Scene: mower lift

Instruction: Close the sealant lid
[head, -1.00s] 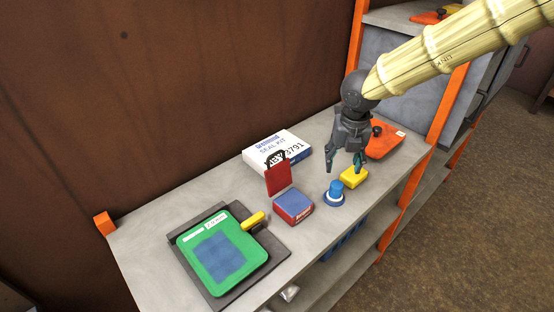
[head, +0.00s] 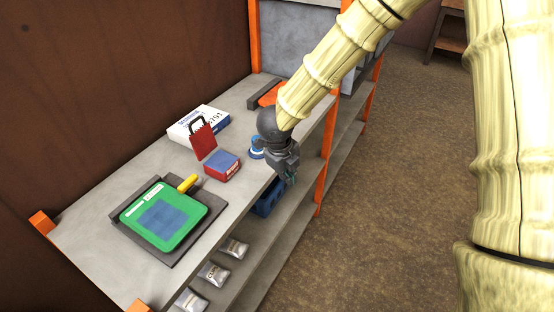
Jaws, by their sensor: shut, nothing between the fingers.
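A small box with red sides and a blue top (head: 222,167) sits on the upper shelf. A red panel (head: 204,142) with a dark loop on top stands upright just behind it, like a raised lid; I cannot read any sealant label. A green plate (head: 163,216) with a blue middle and a yellow handle (head: 188,183) lies on a dark tray at the near left. My gripper (head: 290,178) is shut and empty, pointing down at the shelf's front edge, right of the red and blue box and apart from it. Its fingertips are small and partly hidden.
A blue knob-like piece (head: 256,149) stands right beside my gripper. A white seal kit box (head: 197,124) lies behind. An orange item (head: 270,94) is at the far end. Orange posts (head: 254,38) frame the shelf (head: 100,222). Bags (head: 213,273) and a blue bin (head: 266,203) sit below.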

